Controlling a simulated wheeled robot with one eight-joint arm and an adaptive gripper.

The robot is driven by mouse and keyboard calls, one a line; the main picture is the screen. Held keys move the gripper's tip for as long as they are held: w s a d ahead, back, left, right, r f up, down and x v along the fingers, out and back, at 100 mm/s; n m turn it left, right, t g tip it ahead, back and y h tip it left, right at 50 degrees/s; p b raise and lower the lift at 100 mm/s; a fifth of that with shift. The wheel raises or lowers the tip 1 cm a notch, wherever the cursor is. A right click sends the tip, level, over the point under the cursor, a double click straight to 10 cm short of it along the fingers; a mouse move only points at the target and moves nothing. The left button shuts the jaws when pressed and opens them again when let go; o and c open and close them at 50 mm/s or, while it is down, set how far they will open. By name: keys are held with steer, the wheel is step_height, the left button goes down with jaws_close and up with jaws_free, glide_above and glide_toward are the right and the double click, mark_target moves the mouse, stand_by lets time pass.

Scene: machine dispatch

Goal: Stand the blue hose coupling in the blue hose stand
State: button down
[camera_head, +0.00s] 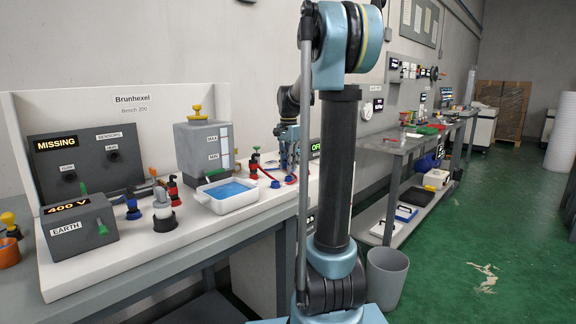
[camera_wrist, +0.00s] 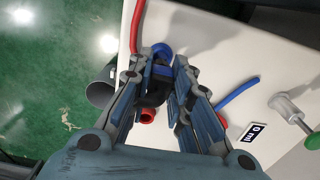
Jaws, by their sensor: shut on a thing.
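My gripper (camera_wrist: 165,58) is shut on a dark piece with a blue end, which I take to be the blue hose coupling (camera_wrist: 161,50); the fingers hide much of it. In the head view my gripper (camera_head: 288,165) points down over the right end of the white bench board. A blue ring-like part (camera_head: 275,184) is on the board just below and left of it; I cannot tell whether it is the blue hose stand. A red open-ended piece (camera_wrist: 147,115) shows between the fingers in the wrist view.
A blue hose (camera_wrist: 238,92) and a red hose (camera_wrist: 137,25) flank the fingers. A white tray of blue liquid (camera_head: 205,204), a grey tank (camera_head: 203,150) and several small valves stand left of my gripper. A grey bin (camera_head: 386,278) is on the floor.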

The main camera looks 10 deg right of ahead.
steer(key=shift+f, duration=1.1)
stand_by(0.5)
steer(key=c, duration=1.4)
jaws_free()
steer(key=shift+o, duration=0.3)
steer(key=o, duration=0.4)
steer(key=shift+c, duration=0.2)
steer(key=shift+r, duration=0.1)
steer(key=shift+r, duration=2.9)
steer(key=shift+s, duration=0.1)
